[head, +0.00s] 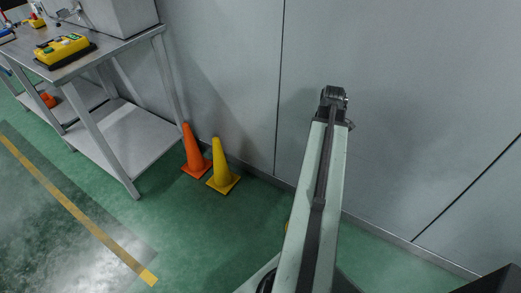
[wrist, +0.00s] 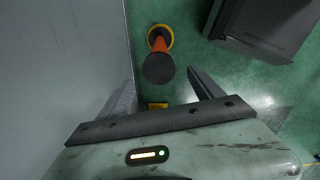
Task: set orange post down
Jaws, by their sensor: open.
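In the wrist view, an orange post (wrist: 159,45) with a dark round top (wrist: 158,68) and a yellow round base (wrist: 165,31) stands on the green floor near the grey wall. My gripper (wrist: 160,80) is open. Its two fingers reach forward on either side, and the post's top lies just beyond the gap between their tips. Nothing is held between them. In the head view my arm rises in front of the wall, and the fingers and post cannot be made out there.
A dark box (wrist: 262,28) stands to the right in the wrist view. A small yellow thing (wrist: 157,106) shows between the fingers. In the head view an orange cone (head: 193,153) and a yellow cone (head: 220,168) stand by the wall, beside a metal workbench (head: 131,139).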

